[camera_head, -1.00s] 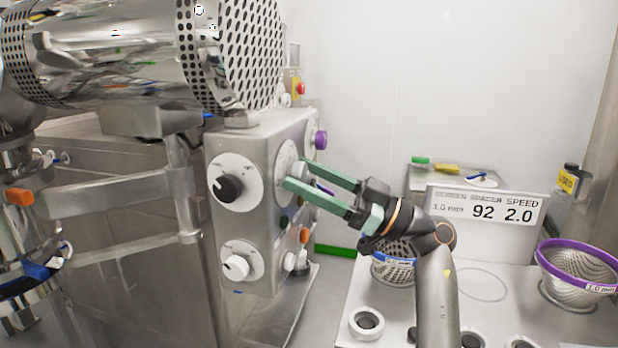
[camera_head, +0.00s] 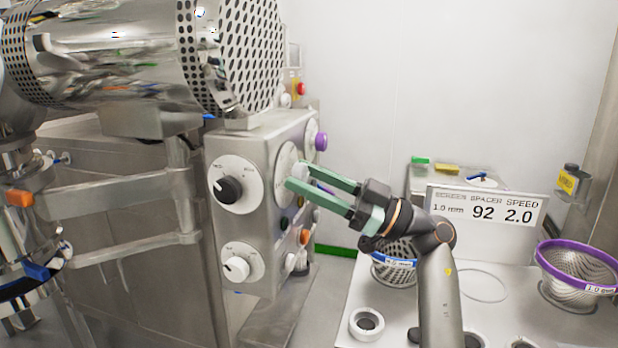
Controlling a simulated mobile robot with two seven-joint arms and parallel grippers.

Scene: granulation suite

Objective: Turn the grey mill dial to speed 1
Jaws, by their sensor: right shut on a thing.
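The grey mill dial (camera_head: 300,172) sits on a round white plate (camera_head: 286,170) on the side face of the steel control box. My right gripper (camera_head: 297,175) reaches in from the right, its two green fingers shut on the dial's knob. The fingers hide most of the knob and part of its plate, so I cannot read its pointer or marks. My left gripper is not in view.
A black dial (camera_head: 229,189) and a white dial (camera_head: 237,268) are on the box's front face, and a purple knob (camera_head: 321,141) is farther back. A sign (camera_head: 487,207) reads 1.0 mm, 92, 2.0. A purple-rimmed screen basket (camera_head: 577,262) stands at right.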

